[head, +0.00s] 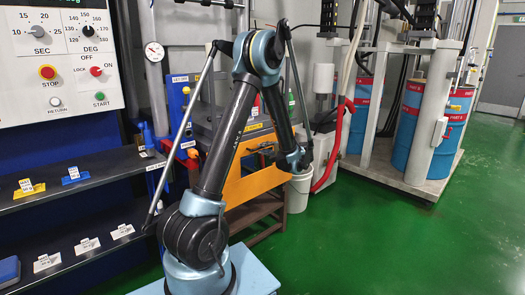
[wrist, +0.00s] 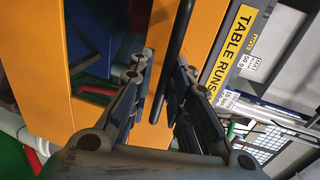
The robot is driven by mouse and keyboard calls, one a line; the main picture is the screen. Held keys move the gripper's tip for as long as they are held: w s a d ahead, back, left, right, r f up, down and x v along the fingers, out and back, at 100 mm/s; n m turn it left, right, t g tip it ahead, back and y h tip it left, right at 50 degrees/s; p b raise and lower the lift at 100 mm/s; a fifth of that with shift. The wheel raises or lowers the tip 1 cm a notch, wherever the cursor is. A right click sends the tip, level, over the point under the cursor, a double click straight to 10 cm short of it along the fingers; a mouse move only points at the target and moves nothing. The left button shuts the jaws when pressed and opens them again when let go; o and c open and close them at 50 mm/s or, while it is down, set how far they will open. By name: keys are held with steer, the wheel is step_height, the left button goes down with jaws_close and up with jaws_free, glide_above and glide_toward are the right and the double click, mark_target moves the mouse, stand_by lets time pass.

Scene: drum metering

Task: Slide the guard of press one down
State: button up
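In the wrist view an orange panel (wrist: 218,28) carries a black bar (wrist: 177,40), which looks like a handle; I cannot tell for certain that it belongs to the guard. My gripper (wrist: 164,68) is open, with its two dark fingers on either side of the bar. The bar runs between them, nearer the right finger, with a gap showing on the left. In the head view the orange press frame (head: 256,184) stands behind my arm, which hides much of it.
A white bucket (head: 299,190) stands near the end of my arm, with a red hose (head: 335,150) beside it. Blue and red drums (head: 412,130) stand at the back right. A control panel (head: 62,60) and dark shelves (head: 85,180) are left. Green floor is clear at right.

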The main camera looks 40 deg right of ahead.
steer(key=v, duration=1)
steer(key=shift+s, duration=0.4)
